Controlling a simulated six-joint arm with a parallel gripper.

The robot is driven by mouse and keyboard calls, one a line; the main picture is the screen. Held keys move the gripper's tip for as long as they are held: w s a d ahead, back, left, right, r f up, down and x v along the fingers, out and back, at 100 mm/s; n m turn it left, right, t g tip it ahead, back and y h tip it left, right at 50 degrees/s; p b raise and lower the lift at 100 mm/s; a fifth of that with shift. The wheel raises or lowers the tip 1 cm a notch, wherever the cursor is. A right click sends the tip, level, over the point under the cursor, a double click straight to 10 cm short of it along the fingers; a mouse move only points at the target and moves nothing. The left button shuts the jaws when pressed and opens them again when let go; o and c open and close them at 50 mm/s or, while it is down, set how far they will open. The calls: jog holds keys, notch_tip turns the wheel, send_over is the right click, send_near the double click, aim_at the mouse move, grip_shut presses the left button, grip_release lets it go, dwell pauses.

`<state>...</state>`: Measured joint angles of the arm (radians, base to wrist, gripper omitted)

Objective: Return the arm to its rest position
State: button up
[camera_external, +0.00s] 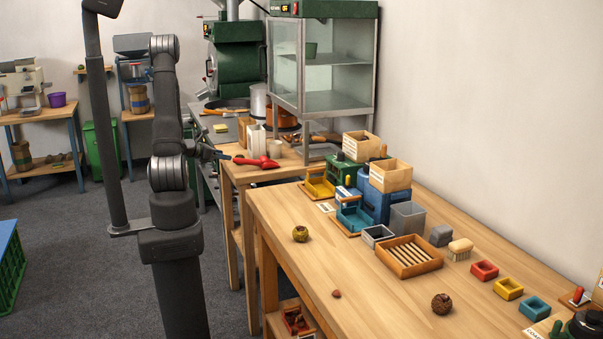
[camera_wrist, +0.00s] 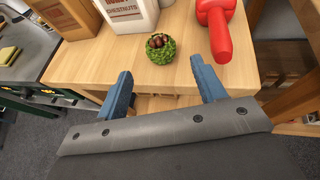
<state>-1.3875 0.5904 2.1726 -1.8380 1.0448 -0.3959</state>
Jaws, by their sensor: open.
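My arm stands upright at the left of the external view. My gripper (camera_external: 216,153) points to the right, toward the small side table (camera_external: 245,177), and is partly hidden by the arm. In the wrist view its two blue fingers (camera_wrist: 163,86) are wide apart with nothing between them. Beyond the fingertips, on the wooden top, sits a green spiky burr (camera_wrist: 161,53) with brown chestnuts showing in it. A white bag (camera_wrist: 130,17) printed with CHESTNUTS stands behind it. A red tool (camera_wrist: 219,38) lies to the right of the burr.
The long workbench (camera_external: 345,265) runs to the right of my arm. It carries wooden boxes (camera_external: 390,175), a slatted tray (camera_external: 409,256), a green-brown ball (camera_external: 300,234) and a dark brown ball (camera_external: 441,304). A glass cabinet (camera_external: 323,65) stands at the back. The floor at left is mostly open.

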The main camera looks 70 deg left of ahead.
aim_at(240, 155)
jog(key=x, duration=1)
jog(key=shift+f, duration=0.15)
notch_tip(240, 155, up, 4)
jog(key=shift+s+r, duration=0.15)
jog(key=shift+r, duration=0.05)
jog(key=w+d+r, duration=0.4)
jog(key=d+r, duration=0.3)
jog(key=d, duration=0.4)
jog(key=w+d+m+h, duration=0.3)
jog(key=w+d, duration=0.4)
jog(key=d, duration=0.6)
jog(key=w+d+m+h, duration=0.3)
jog(key=w+d, duration=0.5)
jog(key=d, duration=0.5)
jog(key=shift+w+d+h, duration=0.2)
jog(key=shift+w+h, duration=0.1)
jog(key=shift+h, duration=0.3)
